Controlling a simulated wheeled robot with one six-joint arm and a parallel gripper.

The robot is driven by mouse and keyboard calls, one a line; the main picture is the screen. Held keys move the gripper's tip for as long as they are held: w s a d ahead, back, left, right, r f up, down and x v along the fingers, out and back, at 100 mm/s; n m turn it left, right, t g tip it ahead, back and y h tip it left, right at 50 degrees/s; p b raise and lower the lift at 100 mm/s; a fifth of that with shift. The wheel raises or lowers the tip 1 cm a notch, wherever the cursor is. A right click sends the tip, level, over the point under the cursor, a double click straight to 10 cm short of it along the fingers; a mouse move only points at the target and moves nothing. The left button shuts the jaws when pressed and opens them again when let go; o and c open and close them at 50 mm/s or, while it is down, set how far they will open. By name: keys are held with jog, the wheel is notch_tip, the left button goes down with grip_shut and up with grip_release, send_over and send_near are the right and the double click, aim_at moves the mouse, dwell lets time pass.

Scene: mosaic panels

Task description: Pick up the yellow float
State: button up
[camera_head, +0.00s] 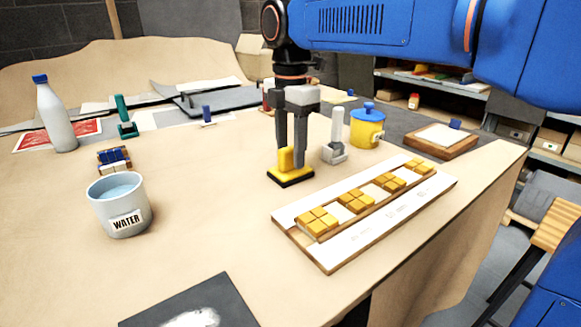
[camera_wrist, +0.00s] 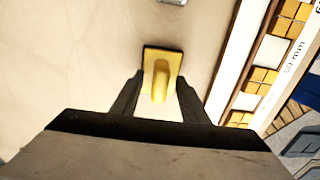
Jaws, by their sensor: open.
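The yellow float (camera_head: 291,171) has a yellow handle and a yellow base with a dark underside. It rests on the table near the middle. My gripper (camera_head: 290,163) points straight down over it, with the fingers on either side of the handle. In the wrist view the float (camera_wrist: 162,64) lies just past the fingertips, its handle between the two open fingers (camera_wrist: 158,85). I see a gap between each finger and the handle. Contact with the float cannot be made out.
A mosaic panel (camera_head: 358,236) with yellow tiles lies close at right. A grey-handled tool (camera_head: 336,140) and a yellow pot (camera_head: 368,128) stand behind. A water bucket (camera_head: 121,208) and a white bottle (camera_head: 55,118) stand at left. The table left of the float is clear.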

aim_at(290, 147)
jog(key=shift+c, duration=0.6)
grip_shut()
notch_tip(290, 147, up, 9)
jog(key=shift+r, duration=0.55)
jog(key=c, duration=0.9)
grip_release()
